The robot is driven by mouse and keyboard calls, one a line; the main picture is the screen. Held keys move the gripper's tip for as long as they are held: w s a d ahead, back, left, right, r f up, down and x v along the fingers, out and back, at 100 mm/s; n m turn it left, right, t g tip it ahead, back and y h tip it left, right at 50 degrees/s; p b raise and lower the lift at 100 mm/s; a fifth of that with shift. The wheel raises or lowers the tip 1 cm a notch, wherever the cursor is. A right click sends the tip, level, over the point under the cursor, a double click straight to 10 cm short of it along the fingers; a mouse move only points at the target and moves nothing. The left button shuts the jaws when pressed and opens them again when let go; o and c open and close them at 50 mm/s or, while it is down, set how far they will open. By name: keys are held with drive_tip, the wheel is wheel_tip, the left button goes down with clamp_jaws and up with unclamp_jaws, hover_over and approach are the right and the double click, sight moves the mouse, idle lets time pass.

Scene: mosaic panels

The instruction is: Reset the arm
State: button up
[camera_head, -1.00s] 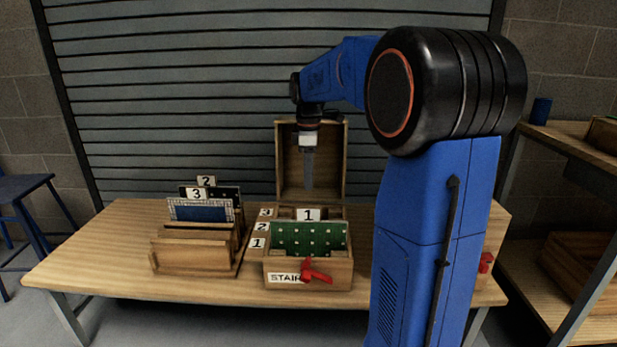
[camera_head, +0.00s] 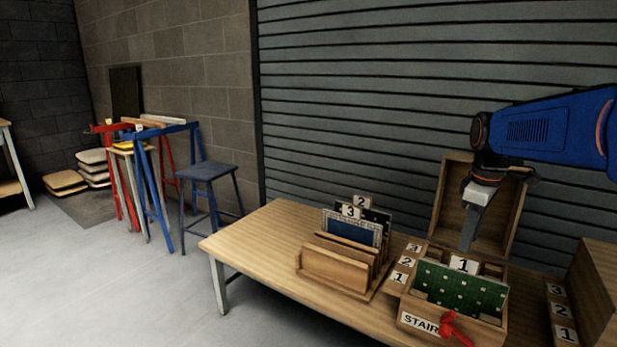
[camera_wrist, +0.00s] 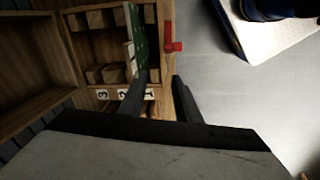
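My gripper (camera_head: 468,228) hangs from my blue arm, pointing down above the open wooden box (camera_head: 482,322) labelled STAIR. In the wrist view my gripper (camera_wrist: 160,95) shows its two dark fingers apart, with nothing visible between them. A green panel (camera_head: 460,288) with pale dots and the label 1 stands in the front of the box. In the wrist view the green panel (camera_wrist: 146,40) is beyond the fingers. The box's lid (camera_head: 451,195) stands open behind. A red latch (camera_head: 456,328) is on the box front.
A wooden rack (camera_head: 335,270) left of the box holds panels labelled 2 and 3 (camera_head: 353,229). All stand on a wooden table (camera_head: 262,236), whose left end is clear. A wooden unit numbered 1 to 3 (camera_head: 597,290) is at right. A blue stool (camera_head: 208,172) and sawhorses (camera_head: 150,170) stand farther left.

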drive_tip(key=s+a+f+m+t, duration=0.1)
drive_tip(key=s+a+f+m, duration=0.2)
drive_tip(key=s, duration=0.5)
drive_tip(key=s+a+f+m+t, duration=0.1)
drive_tip(key=s+a+f+m, duration=0.2)
drive_tip(key=s, duration=0.4)
drive_tip(key=s+a+f+m+t, duration=0.1)
drive_tip(key=s+a+f, duration=0.3)
drive_tip(key=s, duration=0.4)
drive_tip(key=shift+s+a+m+t, duration=0.35)
drive_tip(key=shift+m+t, duration=0.05)
drive_tip(key=shift+m, duration=0.5)
drive_tip(key=shift+d, duration=0.1)
